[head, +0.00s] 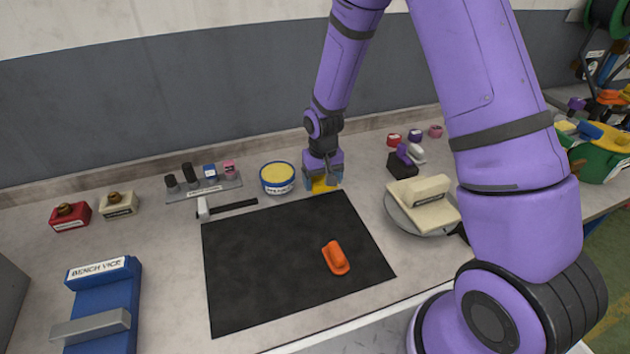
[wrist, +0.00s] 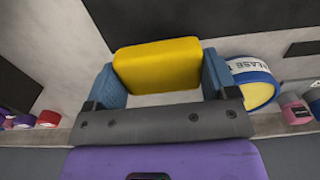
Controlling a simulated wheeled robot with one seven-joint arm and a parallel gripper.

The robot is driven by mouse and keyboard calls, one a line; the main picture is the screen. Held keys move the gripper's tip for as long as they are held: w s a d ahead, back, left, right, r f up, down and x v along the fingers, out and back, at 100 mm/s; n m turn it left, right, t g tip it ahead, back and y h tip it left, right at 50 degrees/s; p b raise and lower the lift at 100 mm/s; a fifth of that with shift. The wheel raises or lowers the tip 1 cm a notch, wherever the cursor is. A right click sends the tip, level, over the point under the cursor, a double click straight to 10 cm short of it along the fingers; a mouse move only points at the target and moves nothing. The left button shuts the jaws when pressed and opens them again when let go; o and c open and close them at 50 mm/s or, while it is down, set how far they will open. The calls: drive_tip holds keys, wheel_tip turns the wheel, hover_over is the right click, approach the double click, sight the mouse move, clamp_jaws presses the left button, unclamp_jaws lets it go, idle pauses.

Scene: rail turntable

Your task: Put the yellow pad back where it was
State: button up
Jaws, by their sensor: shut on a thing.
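The yellow pad (wrist: 158,64) is a block with rounded edges, held between the two blue fingers of my gripper (wrist: 160,80) in the wrist view. In the head view my gripper (head: 322,183) points down at the back edge of the black mat (head: 285,270), and part of the yellow pad (head: 322,185) shows between its fingers. I cannot tell whether the pad touches the bench. A round blue and white tin with a yellow top (head: 277,177) stands just left of my gripper.
An orange piece (head: 336,257) lies on the mat. A hammer (head: 225,207) lies behind it. A grey plate (head: 400,213) with cream blocks is at right, near a dark block with a purple-handled item (head: 405,158). A blue bench vice (head: 105,300) stands front left.

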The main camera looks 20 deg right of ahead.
sight(316, 181)
drive_tip(key=w, duration=0.4)
drive_tip(key=shift+a+f, duration=0.15)
drive_tip(key=shift+f, duration=1.8)
drive_tip(key=shift+f, duration=0.1)
drive_tip(key=o, duration=0.7)
